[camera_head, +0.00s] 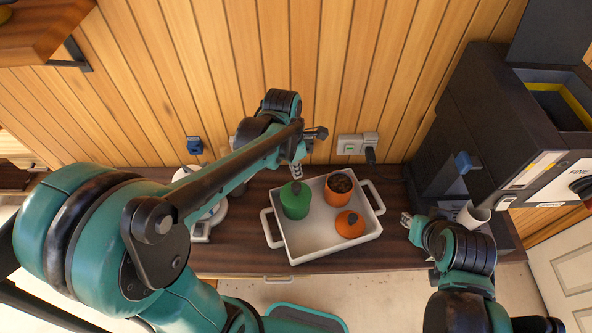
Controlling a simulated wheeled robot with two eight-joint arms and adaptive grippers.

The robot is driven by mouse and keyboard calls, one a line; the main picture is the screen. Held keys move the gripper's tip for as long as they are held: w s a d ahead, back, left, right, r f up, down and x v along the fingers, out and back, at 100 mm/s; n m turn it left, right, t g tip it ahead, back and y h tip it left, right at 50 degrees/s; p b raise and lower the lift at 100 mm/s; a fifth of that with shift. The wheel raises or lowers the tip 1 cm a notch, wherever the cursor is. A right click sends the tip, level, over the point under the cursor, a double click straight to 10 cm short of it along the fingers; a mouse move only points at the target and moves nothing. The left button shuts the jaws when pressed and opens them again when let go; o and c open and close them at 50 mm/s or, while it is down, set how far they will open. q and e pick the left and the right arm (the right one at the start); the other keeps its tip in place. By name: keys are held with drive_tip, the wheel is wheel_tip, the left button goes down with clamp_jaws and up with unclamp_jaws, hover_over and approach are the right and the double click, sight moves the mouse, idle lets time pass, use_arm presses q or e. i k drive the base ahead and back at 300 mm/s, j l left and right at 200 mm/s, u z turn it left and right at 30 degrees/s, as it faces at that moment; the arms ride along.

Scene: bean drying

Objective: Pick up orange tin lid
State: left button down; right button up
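The orange tin lid (350,224) lies in the front right part of the white tray (322,254), with a dark knob on top. Behind it stands the open orange tin (335,198), filled with dark brown beans. My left gripper (296,171) hangs over the back left of the tray, just behind the green tin and away from the orange lid. It is too small and edge-on to show whether it is open. My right gripper (407,219) is right of the tray, beside the grinder, and apart from the lid. Its finger opening is also unclear.
A green tin (295,203) with its lid on stands left in the tray. A dark grinder (490,130) with a white cup (473,214) is on the right. A white scale (201,229) sits left, partly behind my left arm. The tray's front left is clear.

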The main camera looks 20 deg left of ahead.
sight(350, 224)
drive_tip(key=k, duration=1)
